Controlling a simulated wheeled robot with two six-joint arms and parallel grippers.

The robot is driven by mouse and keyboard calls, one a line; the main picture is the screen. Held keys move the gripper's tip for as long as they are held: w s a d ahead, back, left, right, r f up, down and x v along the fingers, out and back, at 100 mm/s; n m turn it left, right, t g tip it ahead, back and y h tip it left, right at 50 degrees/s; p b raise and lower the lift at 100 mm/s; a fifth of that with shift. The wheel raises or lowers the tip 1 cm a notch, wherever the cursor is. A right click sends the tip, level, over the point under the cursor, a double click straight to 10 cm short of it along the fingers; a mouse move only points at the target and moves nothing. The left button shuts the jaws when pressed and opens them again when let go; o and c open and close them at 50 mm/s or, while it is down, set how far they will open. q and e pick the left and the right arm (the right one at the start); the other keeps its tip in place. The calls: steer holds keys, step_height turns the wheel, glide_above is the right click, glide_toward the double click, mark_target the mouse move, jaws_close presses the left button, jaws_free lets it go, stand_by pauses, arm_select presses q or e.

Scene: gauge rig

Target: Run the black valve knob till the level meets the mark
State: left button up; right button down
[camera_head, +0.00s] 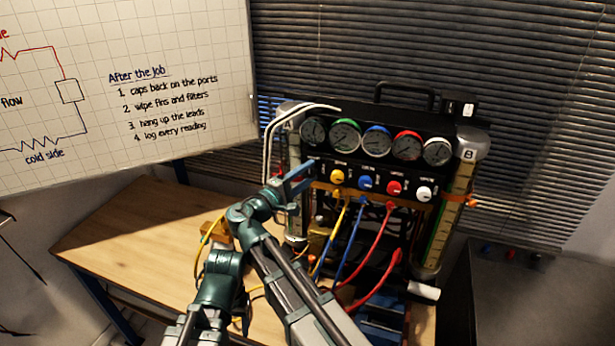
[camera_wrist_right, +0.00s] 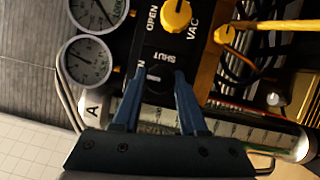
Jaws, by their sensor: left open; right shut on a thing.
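My right gripper (camera_head: 312,165) is at the left end of the black gauge panel. In the right wrist view its blue fingers (camera_wrist_right: 157,76) are shut on the black valve knob (camera_wrist_right: 156,84), which is hard to tell from the black panel. The words OPEN and SHUT are printed beside it. In the head view the gripper covers the knob. Tube A (camera_head: 294,224) stands on the rig's left and is partly covered by my arm; its scale shows in the wrist view (camera_wrist_right: 235,128). Tube B (camera_head: 444,222) stands on the right, with an orange pointer (camera_head: 471,203). The level cannot be read clearly. My left gripper is not seen.
Several round gauges (camera_head: 376,141) sit above yellow, blue (camera_head: 366,181), red (camera_head: 393,188) and white knobs. Yellow, blue and red hoses (camera_head: 375,250) hang in front. The wooden table (camera_head: 130,230) is clear on the left. A whiteboard (camera_head: 125,80) is at the upper left.

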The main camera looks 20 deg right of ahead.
steer(key=shift+f, duration=0.1)
stand_by(0.4)
steer(key=shift+c, duration=2.2)
jaws_free()
